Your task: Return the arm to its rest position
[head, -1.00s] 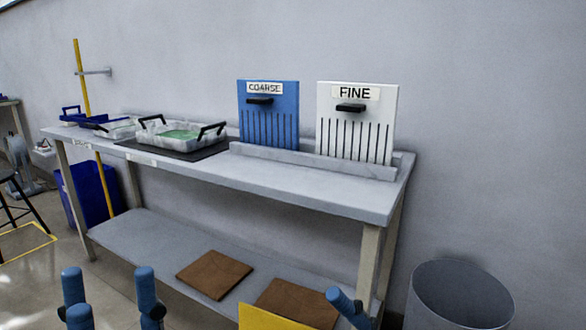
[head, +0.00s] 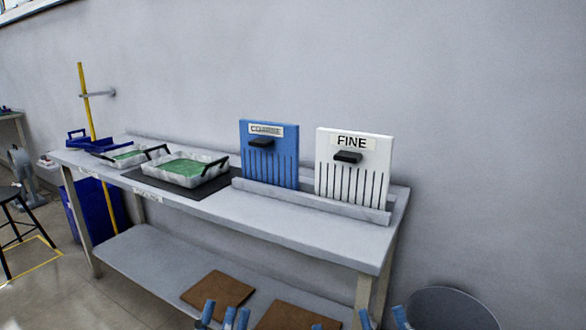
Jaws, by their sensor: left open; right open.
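Only the blue fingertips of my two grippers show, at the bottom edge of the head view. My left gripper (head: 226,314) is open, with its fingertips in front of the bench's lower shelf and a brown square board. My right gripper (head: 370,320) is open, further right, near the bench's front right leg. Nothing shows between the fingers of either gripper. Both arms and the gripper bodies are out of view below the frame.
A grey bench (head: 290,233) stands along the wall. It holds a white FINE panel (head: 340,152), a blue COARSE panel (head: 258,140) and a tray with green contents (head: 188,170). Brown boards (head: 217,288) lie on its lower shelf. A grey bin (head: 450,308) is at bottom right.

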